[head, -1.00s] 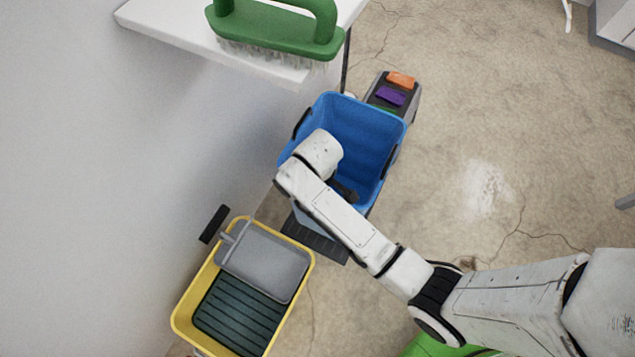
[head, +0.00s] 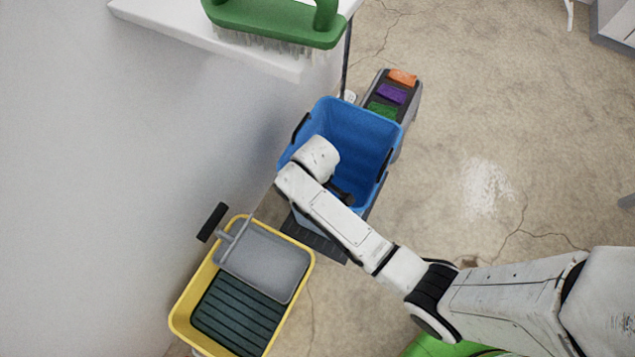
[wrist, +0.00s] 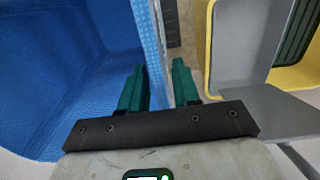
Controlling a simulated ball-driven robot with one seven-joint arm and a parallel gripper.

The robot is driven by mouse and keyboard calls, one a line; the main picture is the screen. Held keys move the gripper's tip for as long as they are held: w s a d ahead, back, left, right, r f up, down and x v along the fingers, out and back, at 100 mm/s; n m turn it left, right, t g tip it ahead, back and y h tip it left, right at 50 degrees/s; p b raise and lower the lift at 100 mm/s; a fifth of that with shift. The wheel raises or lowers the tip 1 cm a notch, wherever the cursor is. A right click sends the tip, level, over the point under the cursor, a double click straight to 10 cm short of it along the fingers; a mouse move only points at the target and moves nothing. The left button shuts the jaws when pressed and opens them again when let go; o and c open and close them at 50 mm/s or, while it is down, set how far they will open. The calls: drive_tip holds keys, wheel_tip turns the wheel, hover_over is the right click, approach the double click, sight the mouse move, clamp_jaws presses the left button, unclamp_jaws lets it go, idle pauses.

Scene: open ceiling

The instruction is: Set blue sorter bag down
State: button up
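The blue sorter bag (head: 362,130) is an open-topped blue bin with black side handles, at the centre of the head view. My arm reaches across its near left rim, hiding part of it. In the wrist view the bag (wrist: 65,75) fills the left side. My gripper (wrist: 160,80) has one green finger on the inner side of the bag's wall and the other on the outer side, with the wall between them.
A yellow mop bucket (head: 190,300) with a grey wringer stands at lower left beside the wall. A grey cart part (head: 412,98) with coloured pieces sits behind the bag. A white shelf (head: 180,25) holds a green brush (head: 275,22). Concrete floor is open to the right.

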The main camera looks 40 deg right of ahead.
drive_tip(key=r+p, duration=0.4)
drive_tip(key=r, duration=0.8)
drive_tip(key=shift+a+r, duration=0.15)
drive_tip(key=shift+a, duration=0.05)
drive_tip(key=shift+s, duration=0.2)
drive_tip(key=s+d+r+m, duration=0.1)
drive_tip(key=s, duration=0.4)
drive_tip(key=s+d+r+m, duration=0.1)
drive_tip(key=s+m, duration=0.1)
drive_tip(key=s, duration=0.4)
drive_tip(key=s+d+r+m, duration=0.1)
drive_tip(key=s+d+r, duration=0.1)
drive_tip(key=s, duration=0.3)
drive_tip(key=shift+s+t, duration=0.35)
drive_tip(key=shift+t, duration=0.05)
drive_tip(key=shift+d, duration=0.1)
